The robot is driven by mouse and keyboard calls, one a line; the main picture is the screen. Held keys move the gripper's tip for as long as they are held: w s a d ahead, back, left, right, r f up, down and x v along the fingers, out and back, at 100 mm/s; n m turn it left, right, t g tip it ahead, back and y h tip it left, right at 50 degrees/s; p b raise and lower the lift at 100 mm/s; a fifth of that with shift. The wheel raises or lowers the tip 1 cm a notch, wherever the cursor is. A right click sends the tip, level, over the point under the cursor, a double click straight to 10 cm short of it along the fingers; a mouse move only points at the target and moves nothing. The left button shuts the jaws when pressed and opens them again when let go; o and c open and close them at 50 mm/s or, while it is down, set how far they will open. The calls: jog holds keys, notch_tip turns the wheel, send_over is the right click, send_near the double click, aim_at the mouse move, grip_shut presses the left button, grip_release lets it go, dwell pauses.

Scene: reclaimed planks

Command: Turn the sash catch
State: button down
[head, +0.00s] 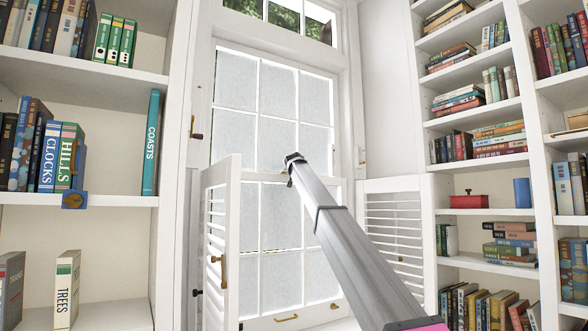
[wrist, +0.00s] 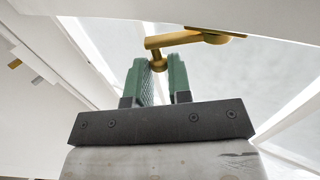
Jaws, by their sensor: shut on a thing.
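The brass sash catch (wrist: 180,39) is in the upper middle of the wrist view. Its arm runs left from a rounded base on the white rail (wrist: 270,18) and ends in a small knob hanging down. My gripper (wrist: 160,68) has green finger pads, shut on that knob, one pad on each side. In the head view my gripper (head: 292,162) reaches up to the middle rail of the white sash window (head: 236,178).
White louvred shutters stand open at the left (head: 219,255) and right (head: 392,235) of the window. A brass handle (head: 286,318) is on the lower sash.

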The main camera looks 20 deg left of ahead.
jog(key=shift+s+a+m+g+h, duration=0.35)
jog(key=shift+s+m+h, duration=0.35)
jog(key=shift+m+h, duration=1.5)
jog(key=shift+s+a+m+g+h, duration=0.25)
jog(key=shift+s+m+h, duration=0.75)
jog(key=shift+h, duration=2.05)
jog(key=shift+s+a+m+g+h, duration=0.25)
jog(key=shift+s+m+g+h, duration=0.15)
jog(key=shift+m+h, duration=2)
jog(key=shift+n+h, duration=0.25)
jog(key=shift+n, duration=0.05)
jog(key=shift+f, duration=0.1)
jog(key=c, duration=1)
grip_release()
jog(key=shift+d, duration=0.1)
jog(key=shift+c, duration=0.2)
jog(key=shift+a, duration=0.2)
